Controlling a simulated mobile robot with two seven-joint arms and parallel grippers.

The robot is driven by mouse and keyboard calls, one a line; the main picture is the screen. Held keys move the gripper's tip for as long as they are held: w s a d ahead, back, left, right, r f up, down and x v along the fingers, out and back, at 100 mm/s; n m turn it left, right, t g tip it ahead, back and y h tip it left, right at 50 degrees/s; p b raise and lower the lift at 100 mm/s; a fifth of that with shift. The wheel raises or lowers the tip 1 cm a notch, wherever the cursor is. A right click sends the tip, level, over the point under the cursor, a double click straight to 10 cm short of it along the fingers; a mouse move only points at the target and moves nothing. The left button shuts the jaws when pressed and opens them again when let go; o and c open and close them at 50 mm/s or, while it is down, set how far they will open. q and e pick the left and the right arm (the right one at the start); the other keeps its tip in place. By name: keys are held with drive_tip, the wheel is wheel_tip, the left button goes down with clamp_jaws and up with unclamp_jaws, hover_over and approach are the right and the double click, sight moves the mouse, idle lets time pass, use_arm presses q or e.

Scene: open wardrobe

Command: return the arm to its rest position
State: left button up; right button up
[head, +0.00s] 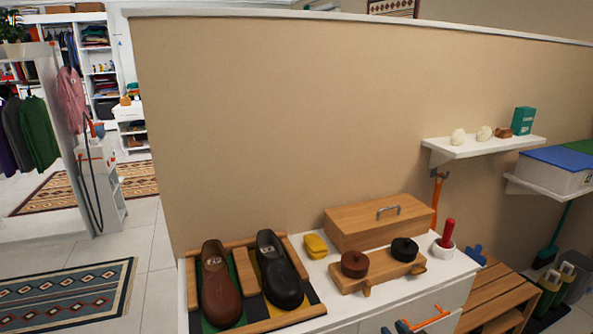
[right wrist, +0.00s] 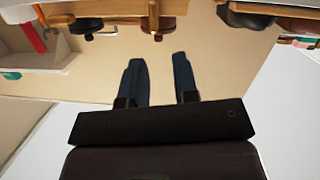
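My left gripper is not in the head view.
A wooden bench (head: 497,292) stands right. Open floor lies left.

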drive_tip(key=s+d+f+m+g+h, duration=0.1)
drive_tip(key=s+f, duration=0.3)
drive_tip(key=s, duration=0.7)
drive_tip(key=s+d+f+m+g+h, duration=0.2)
drive_tip(key=s+d+f+m+h, duration=0.1)
drive_tip(key=s, duration=0.9)
drive_tip(key=shift+s+d+f+g, duration=0.15)
drive_tip(key=shift+d+f+g, duration=0.15)
drive_tip(key=shift+d+f, duration=0.3)
drive_tip(key=shift+o, duration=0.4)
